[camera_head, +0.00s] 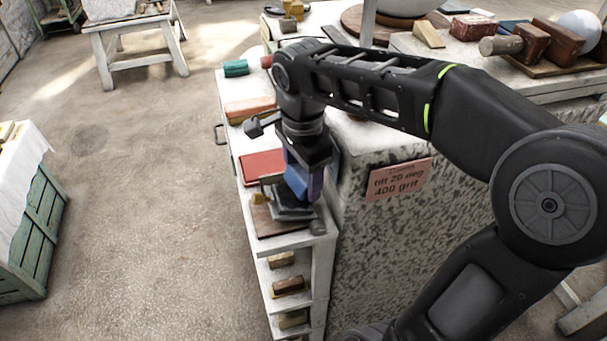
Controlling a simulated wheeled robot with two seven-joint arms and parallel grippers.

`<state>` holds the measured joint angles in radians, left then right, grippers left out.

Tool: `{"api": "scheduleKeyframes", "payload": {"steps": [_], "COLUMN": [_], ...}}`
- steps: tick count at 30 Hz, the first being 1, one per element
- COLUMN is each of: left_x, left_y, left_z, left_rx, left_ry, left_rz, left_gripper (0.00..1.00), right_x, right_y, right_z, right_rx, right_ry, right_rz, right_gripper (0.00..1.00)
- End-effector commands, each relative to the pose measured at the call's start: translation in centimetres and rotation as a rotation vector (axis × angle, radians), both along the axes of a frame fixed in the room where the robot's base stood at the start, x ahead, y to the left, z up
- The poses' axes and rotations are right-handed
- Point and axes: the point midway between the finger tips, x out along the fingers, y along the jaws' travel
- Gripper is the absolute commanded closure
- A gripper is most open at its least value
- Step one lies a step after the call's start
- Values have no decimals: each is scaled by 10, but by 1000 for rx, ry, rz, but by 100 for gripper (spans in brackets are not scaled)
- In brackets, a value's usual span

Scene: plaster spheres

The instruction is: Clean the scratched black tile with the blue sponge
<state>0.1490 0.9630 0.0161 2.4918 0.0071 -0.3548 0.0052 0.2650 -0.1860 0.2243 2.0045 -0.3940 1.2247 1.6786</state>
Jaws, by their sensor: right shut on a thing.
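My right gripper (304,166) points down over the narrow white shelf top and is shut on the blue sponge (302,182). The sponge is just above or on a dark tile (293,213), which lies on a brown board near the shelf's front end. The gripper and sponge hide part of the tile, and I cannot tell if they touch it or see any scratches. My left gripper is not in view.
A red block (262,163) lies behind the tile, with an orange block (250,108) and a green one (236,68) farther back. A pink note (399,179) is on the speckled block to the right. Floor at left is open.

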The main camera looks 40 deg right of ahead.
Motion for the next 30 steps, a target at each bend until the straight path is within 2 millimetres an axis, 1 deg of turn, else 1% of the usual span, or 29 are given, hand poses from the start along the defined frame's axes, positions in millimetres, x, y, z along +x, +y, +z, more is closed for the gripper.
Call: {"api": "scheduleKeyframes", "payload": {"steps": [1,3,13,20,22,24,25,27,30], "left_x": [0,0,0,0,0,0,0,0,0], "left_y": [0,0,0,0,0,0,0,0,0], "left_z": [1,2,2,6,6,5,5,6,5], "left_rx": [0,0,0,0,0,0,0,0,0], "left_ry": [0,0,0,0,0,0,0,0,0], "left_rz": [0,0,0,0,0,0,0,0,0], "left_gripper": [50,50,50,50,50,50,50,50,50], "right_x": [5,8,11,21,21,21,21,21,21], "right_y": [0,-1,-2,-3,-3,-3,-3,-3,-3], "right_z": [-3,-2,0,4,4,4,4,4,4], "right_rx": [1,1,-2,-4,-5,-5,-5,-5,-5], "right_ry": [-3,-4,-8,-13,-14,-14,-14,-15,-16], "right_rz": [2,1,1,3,2,1,1,3,3], "right_gripper": [70,70,70,69,58,65,65,86,87]}}
